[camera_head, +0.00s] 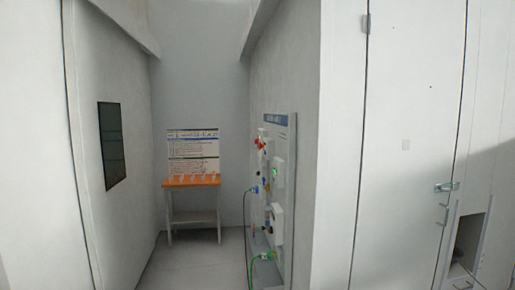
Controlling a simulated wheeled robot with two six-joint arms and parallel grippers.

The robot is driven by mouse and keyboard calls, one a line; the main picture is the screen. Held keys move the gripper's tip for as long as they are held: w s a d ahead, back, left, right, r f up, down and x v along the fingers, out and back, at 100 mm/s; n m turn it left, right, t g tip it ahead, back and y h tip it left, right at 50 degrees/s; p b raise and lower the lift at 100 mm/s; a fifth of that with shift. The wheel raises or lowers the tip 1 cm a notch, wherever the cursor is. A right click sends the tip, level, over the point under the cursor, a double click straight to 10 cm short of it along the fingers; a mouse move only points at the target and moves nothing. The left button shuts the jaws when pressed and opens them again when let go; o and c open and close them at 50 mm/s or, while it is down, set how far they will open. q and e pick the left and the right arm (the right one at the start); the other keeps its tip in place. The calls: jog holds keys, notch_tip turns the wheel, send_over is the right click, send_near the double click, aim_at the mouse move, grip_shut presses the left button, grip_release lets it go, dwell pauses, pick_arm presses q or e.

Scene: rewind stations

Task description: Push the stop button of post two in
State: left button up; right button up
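A wall panel (291,135) with a blue header hangs on the right wall of the recess, seen at a steep angle. It carries white boxes, one (279,172) with a green light, and small red, blue and orange parts. A red part (260,143) sits near its upper left. I cannot tell which part is the stop button or which post is number two. Neither of my grippers shows in the head view.
An orange-topped table (191,182) stands at the recess's back under a printed board (193,151). Green cables (247,262) hang by the panel. A dark panel (112,146) is on the left wall. A white door (405,150) is at right. The recess floor (195,265) is clear.

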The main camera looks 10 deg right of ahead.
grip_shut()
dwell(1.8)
